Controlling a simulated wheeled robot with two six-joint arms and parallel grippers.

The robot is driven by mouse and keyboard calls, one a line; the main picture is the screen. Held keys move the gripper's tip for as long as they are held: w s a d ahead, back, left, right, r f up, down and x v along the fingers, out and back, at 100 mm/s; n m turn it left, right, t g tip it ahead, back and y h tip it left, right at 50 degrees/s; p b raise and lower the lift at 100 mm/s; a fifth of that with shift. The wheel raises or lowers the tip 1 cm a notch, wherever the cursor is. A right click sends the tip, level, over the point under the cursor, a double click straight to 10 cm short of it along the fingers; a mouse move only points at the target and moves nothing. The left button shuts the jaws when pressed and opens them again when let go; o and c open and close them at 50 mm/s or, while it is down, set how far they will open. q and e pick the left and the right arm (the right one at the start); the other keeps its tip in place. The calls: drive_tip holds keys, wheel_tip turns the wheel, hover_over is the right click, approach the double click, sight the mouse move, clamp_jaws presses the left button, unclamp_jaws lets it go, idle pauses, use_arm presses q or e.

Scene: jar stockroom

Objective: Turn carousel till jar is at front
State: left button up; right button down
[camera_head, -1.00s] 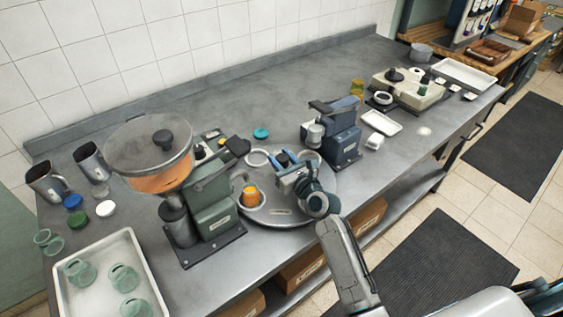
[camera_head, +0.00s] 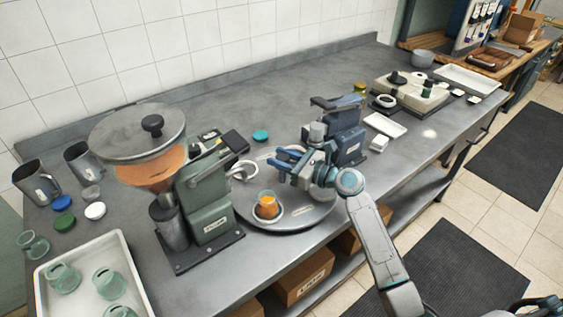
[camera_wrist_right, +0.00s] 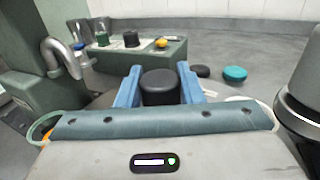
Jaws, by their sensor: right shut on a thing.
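The grey round carousel (camera_head: 288,224) lies on the bench between the green mill and the blue-grey machine. A glass jar with orange contents (camera_head: 267,205) stands upright in a pale ring-shaped seat on the carousel's left-front part. A pale label plate (camera_head: 303,210) lies to the right of it near the front rim. My right gripper (camera_head: 279,162) reaches over the carousel from the right. In the right wrist view its blue fingers are shut on a black knob (camera_wrist_right: 160,87). The knob's lower part is hidden by the gripper. My left gripper is out of view.
The green mill (camera_head: 209,190) stands close left of the carousel and the blue-grey machine (camera_head: 346,130) close behind right. A tray (camera_head: 130,255) of glass jars is at front left. A teal lid (camera_head: 260,136) lies behind the carousel.

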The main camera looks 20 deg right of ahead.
drive_tip(key=shift+f+n+g+y+b, duration=0.1)
drive_tip(key=shift+n+g+y+b, duration=0.4)
drive_tip(key=shift+n+g+y, duration=0.75)
drive_tip(key=shift+g, duration=0.35)
drive_tip(key=shift+n+g+y, duration=0.55)
drive_tip(key=shift+g, duration=0.05)
drive_tip(key=c, duration=1)
unclamp_jaws()
drive_tip(key=shift+s, duration=0.1)
drive_tip(key=shift+o, duration=0.2)
drive_tip(key=shift+d, duration=0.1)
